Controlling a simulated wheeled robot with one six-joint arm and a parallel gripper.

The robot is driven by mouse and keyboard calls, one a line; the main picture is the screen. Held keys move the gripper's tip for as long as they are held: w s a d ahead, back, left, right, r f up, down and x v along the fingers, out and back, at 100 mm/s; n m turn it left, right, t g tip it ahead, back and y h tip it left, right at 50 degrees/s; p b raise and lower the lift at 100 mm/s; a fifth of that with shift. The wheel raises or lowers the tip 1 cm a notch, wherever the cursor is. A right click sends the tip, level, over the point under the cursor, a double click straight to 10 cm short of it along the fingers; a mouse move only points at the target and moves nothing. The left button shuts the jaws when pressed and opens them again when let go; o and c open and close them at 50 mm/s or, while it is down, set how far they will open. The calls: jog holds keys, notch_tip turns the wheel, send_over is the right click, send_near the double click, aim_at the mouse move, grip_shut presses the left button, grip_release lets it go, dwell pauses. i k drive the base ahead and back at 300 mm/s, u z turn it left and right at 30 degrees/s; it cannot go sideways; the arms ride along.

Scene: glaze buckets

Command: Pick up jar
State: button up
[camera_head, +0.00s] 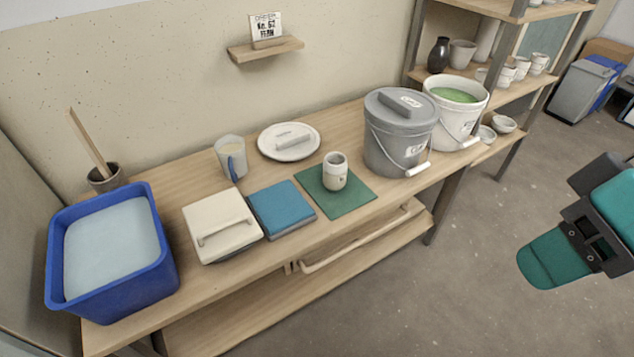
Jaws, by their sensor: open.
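A small jar (335,171), off-white with a brownish lower band, stands upright on a green mat (363,194) near the front of the wooden table. Its round top faces up, and nothing touches its sides. Teal and black parts of my arm show at the right edge, well apart from the table and the jar. I cannot make out any gripper fingers in this view.
A lidded grey bucket (391,150) stands right of the jar, with a white bucket (463,115) beyond. A blue tile (281,207) and white-lidded box (221,225) lie left. A blue tub (112,292) fills the left end.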

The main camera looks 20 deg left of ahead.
aim_at(335, 172)
jog(key=u, duration=1.45)
jog(key=i, duration=1)
jog(key=z, duration=0.05)
